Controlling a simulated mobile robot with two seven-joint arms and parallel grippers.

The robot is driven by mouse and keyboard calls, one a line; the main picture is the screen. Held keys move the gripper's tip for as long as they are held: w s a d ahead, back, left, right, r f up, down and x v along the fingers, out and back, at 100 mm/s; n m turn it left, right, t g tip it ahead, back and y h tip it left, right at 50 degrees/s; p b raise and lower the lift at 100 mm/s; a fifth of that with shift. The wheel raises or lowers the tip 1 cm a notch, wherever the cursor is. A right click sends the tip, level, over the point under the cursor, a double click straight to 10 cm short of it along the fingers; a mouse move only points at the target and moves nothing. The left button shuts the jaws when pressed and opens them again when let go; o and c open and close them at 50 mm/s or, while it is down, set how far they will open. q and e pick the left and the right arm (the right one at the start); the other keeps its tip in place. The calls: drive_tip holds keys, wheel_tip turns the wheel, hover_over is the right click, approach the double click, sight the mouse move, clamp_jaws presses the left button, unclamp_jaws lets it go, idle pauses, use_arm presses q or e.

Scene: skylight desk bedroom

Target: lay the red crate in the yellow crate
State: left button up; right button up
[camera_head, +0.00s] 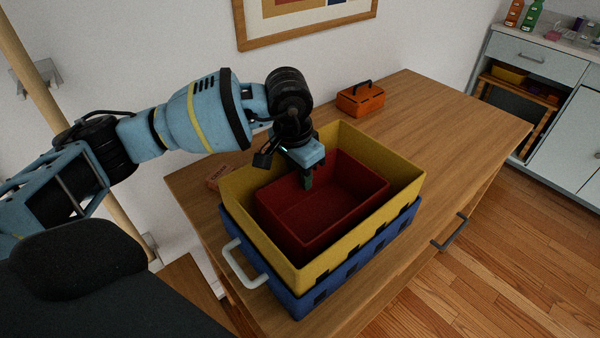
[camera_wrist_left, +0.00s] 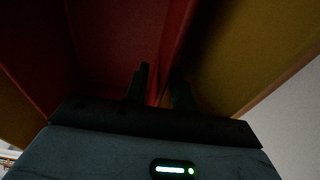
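The red crate (camera_head: 318,213) is inside the walls of the yellow crate (camera_head: 373,228), its rim below the yellow rim. Whether its floor rests on the yellow crate's floor is hidden. The yellow crate is stacked on a blue crate (camera_head: 337,293) with a pale handle. My left gripper (camera_head: 307,182) points down at the red crate's far-left wall. In the left wrist view its fingers (camera_wrist_left: 160,88) are on either side of that red wall, close to it; whether they press on it is too dark to tell. My right gripper is out of view.
The crates stand on a wooden desk (camera_head: 437,115). An orange toolbox (camera_head: 360,99) stands behind them, and a small brown box (camera_head: 217,174) is at their left. The desk's right part is clear. A white cabinet (camera_head: 535,62) stands at the far right.

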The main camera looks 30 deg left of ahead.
use_arm(q)
drive_tip(key=shift+s+d+f, duration=0.1)
drive_tip(key=shift+s+f, duration=0.15)
drive_tip(key=shift+f, duration=0.3)
drive_tip(key=shift+r+p, duration=0.35)
drive_tip(key=shift+r, duration=0.15)
drive_tip(key=r, duration=1.1)
drive_tip(key=shift+s+a+r, duration=0.3)
drive_tip(key=shift+s, duration=0.1)
drive_tip(key=shift+s+r, duration=0.1)
drive_tip(key=shift+r, duration=0.4)
